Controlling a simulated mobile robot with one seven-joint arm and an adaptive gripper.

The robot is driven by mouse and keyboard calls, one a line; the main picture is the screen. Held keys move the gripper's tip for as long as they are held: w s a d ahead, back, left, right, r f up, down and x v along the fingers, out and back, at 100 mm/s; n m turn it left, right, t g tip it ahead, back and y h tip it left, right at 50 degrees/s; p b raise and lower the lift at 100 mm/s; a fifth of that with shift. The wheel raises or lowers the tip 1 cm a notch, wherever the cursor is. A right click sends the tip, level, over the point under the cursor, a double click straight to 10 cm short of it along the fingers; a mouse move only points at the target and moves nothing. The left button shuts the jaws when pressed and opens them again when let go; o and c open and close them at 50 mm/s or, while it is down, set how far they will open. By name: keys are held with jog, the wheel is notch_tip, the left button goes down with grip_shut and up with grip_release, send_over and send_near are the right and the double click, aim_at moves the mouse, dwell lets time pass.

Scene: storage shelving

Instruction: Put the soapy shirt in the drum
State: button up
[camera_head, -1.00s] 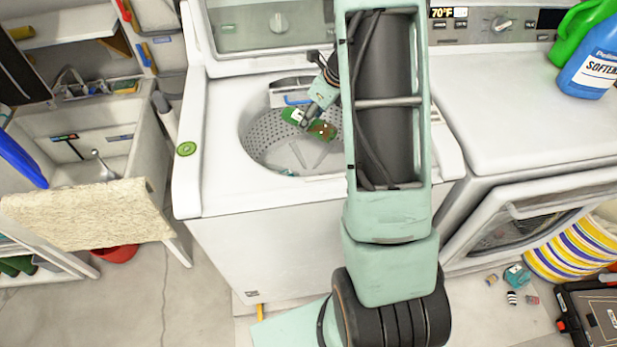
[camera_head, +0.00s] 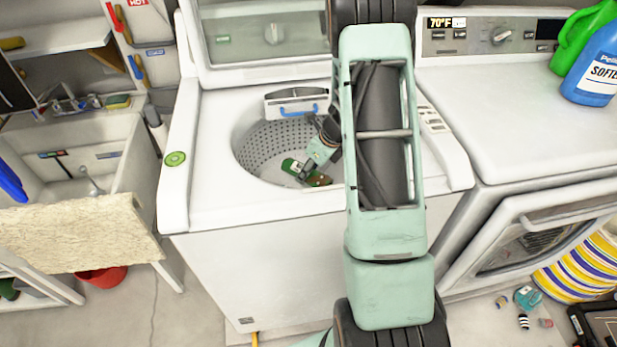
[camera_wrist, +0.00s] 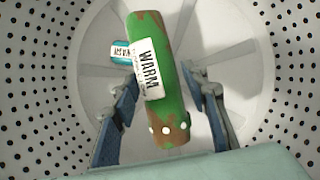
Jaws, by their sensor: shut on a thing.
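In the head view my gripper (camera_head: 304,172) and the shirt (camera_head: 319,180) are inside the drum (camera_head: 270,150) of the open top-loading washer. In the wrist view the drum's perforated wall (camera_wrist: 40,100) surrounds them, with the drum's floor below the shirt. My arm hides the right part of the drum opening.
A small teal item with a label (camera_wrist: 121,52) lies on the drum floor beside the shirt. The washer's raised lid (camera_head: 265,40) stands behind. A dryer (camera_head: 520,120) with detergent bottles is at right; a sink (camera_head: 70,165) is at left.

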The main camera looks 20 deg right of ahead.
aim_at(309, 178)
jog(key=shift+f, duration=1.25)
jog(key=shift+f+b, duration=0.65)
jog(key=o, duration=1.4)
jog(key=shift+r+p, duration=0.5)
jog(key=shift+r, duration=0.05)
jog(key=p+v, duration=0.2)
jog(key=v, duration=1)
jog(key=shift+s, duration=0.1)
